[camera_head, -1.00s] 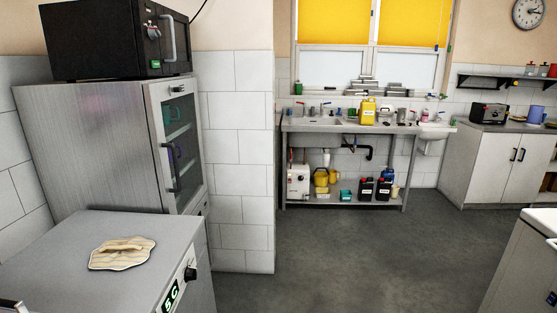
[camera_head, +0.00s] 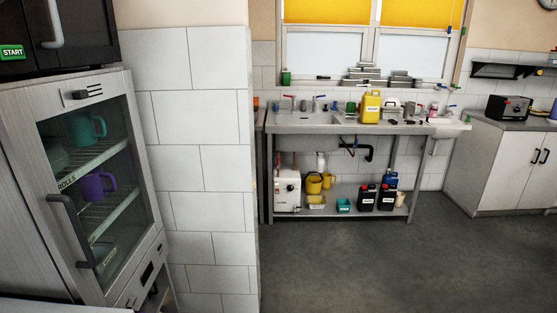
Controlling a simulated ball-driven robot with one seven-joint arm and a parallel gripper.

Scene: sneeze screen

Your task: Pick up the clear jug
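I cannot make out a clear jug in this view. Several small items stand on the steel sink unit (camera_head: 300,129) across the room, too small to tell apart fully. Among them is a yellow jerrycan (camera_head: 371,107) with a label. Behind the glass door of the steel cabinet at the left are a teal jug or mug (camera_head: 86,128) and a purple one (camera_head: 96,186). My gripper is not in view.
The steel cabinet (camera_head: 20,170) and a tiled wall end (camera_head: 205,180) stand close on the left. Dark floor (camera_head: 370,265) is open ahead. Black containers (camera_head: 366,198) and a white box (camera_head: 287,189) sit under the sink. A white cupboard (camera_head: 495,175) with a toaster (camera_head: 507,108) is at the right.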

